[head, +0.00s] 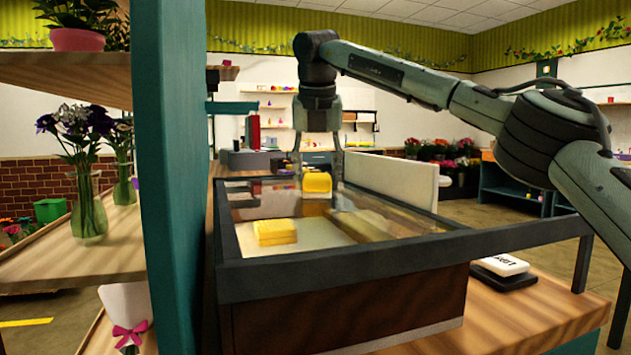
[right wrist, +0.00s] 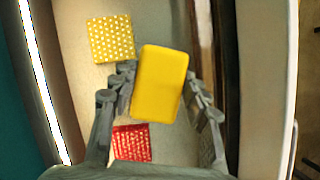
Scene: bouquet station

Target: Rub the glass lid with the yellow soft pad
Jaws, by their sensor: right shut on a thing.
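The glass lid (head: 360,222) is a clear pane in a dark frame on top of a wooden case. My right gripper (head: 317,172) points down over the far part of the lid and is shut on the yellow soft pad (head: 317,184). The pad also shows in the right wrist view (right wrist: 160,84) as a plain yellow block between the fingers (right wrist: 158,88). It is at or just above the glass; I cannot tell whether it touches. My left gripper is not in view.
Under the glass lie a yellow dotted packet (right wrist: 110,39) and a red one (right wrist: 132,143). A teal post (head: 170,180) stands close on the left. A white panel (head: 390,180) stands along the case's right side. A black and white block (head: 503,268) lies on the wooden counter.

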